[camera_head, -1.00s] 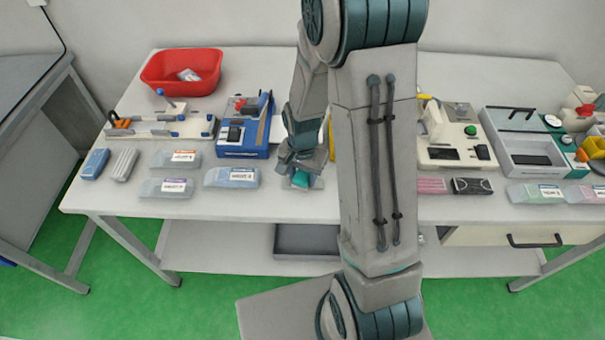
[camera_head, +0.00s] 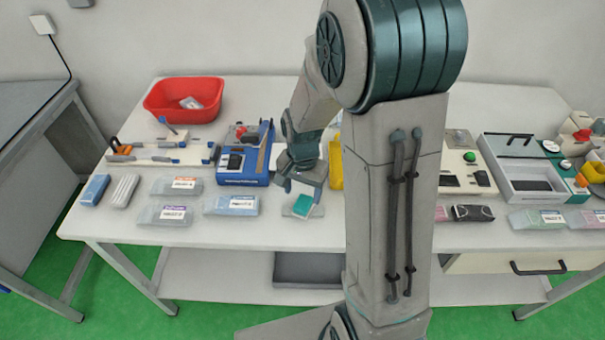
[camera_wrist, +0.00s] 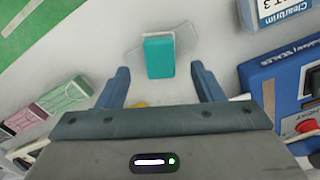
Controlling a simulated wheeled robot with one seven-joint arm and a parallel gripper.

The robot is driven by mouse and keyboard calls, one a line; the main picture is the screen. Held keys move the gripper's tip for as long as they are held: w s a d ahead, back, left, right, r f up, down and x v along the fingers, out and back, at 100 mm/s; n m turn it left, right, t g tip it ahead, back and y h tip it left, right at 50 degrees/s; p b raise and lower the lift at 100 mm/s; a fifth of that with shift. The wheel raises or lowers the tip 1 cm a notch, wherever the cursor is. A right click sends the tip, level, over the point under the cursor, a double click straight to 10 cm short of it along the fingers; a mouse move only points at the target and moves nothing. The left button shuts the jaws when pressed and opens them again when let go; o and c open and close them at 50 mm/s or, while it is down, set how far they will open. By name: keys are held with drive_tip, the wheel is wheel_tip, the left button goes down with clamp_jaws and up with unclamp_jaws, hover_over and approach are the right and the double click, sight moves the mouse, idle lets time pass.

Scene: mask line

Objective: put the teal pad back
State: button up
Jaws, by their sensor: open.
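The teal pad (camera_head: 304,201) lies near the front edge of the white table. It sits on a pale, partly see-through holder (camera_head: 290,211), and a little of the holder shows around it. In the wrist view the teal pad (camera_wrist: 159,57) lies ahead of and between my fingertips, with the holder's clear outline (camera_wrist: 182,33) beyond it. My gripper (camera_wrist: 159,72) is open and empty, its two blue-grey fingers apart on either side. In the head view my gripper (camera_head: 298,186) is just above and behind the pad, apart from it.
Labelled clear bins (camera_head: 231,206) stand left of the pad. A blue sealer machine (camera_head: 245,165) is behind them, and a red tub (camera_head: 184,98) is at the back left. My arm hides part of the table to the right, including most of a yellow item (camera_head: 335,165).

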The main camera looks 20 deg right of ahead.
sight(303, 203)
drive_tip(key=s+r+n+t, duration=0.1)
drive_tip(key=s+r+n, duration=0.3)
drive_tip(key=r, duration=0.8)
drive_tip(key=s+r+n+t, duration=0.2)
drive_tip(key=s+r+n, duration=0.2)
drive_tip(key=s, duration=0.6)
drive_tip(key=shift+s, duration=0.15)
idle(0.3)
